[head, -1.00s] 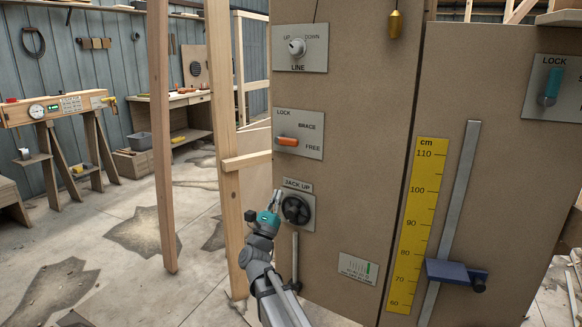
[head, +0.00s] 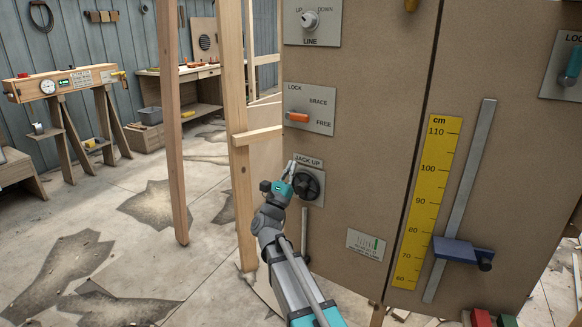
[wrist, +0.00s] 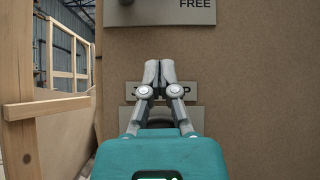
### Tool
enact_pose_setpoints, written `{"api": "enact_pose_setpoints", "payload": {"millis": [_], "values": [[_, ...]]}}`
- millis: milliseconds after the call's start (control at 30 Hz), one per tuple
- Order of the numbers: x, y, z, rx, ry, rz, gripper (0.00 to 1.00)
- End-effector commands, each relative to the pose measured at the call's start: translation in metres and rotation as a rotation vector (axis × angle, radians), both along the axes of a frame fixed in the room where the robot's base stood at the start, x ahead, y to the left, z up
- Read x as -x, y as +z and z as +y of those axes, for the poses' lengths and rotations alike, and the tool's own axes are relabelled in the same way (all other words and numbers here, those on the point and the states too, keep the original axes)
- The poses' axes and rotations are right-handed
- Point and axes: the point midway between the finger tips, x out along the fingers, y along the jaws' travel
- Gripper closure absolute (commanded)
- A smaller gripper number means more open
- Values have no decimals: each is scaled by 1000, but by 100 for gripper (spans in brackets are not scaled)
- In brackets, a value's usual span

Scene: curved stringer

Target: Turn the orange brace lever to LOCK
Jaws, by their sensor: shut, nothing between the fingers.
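The orange brace lever (head: 299,117) sits on a grey plate (head: 320,124) marked LOCK at upper left, BRACE at upper right and FREE at lower right. The lever lies about level, its end pointing toward the FREE side. My gripper (head: 291,163) is below the lever, in front of the JACK UP label and partly over the black knob (head: 309,184). In the wrist view my gripper (wrist: 160,66) is shut and empty, fingers pointing up at the panel. Only the lower edge of the brace plate, with the word FREE, shows there (wrist: 180,12); the lever is out of that view.
A wooden post (head: 236,140) with a crosspiece stands just left of the panel. A LINE knob (head: 310,19) is above the brace plate. A yellow cm scale (head: 427,200) and a blue slider (head: 461,252) are to the right.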

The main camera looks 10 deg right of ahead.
Motion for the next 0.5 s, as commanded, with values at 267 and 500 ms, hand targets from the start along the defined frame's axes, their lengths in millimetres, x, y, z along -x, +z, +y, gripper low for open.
{"api": "enact_pose_setpoints", "payload": {"millis": [267,500], "values": [[-17,26,-14,1,0,-1,100],[-31,44,-26,1,-1,0,100]]}}
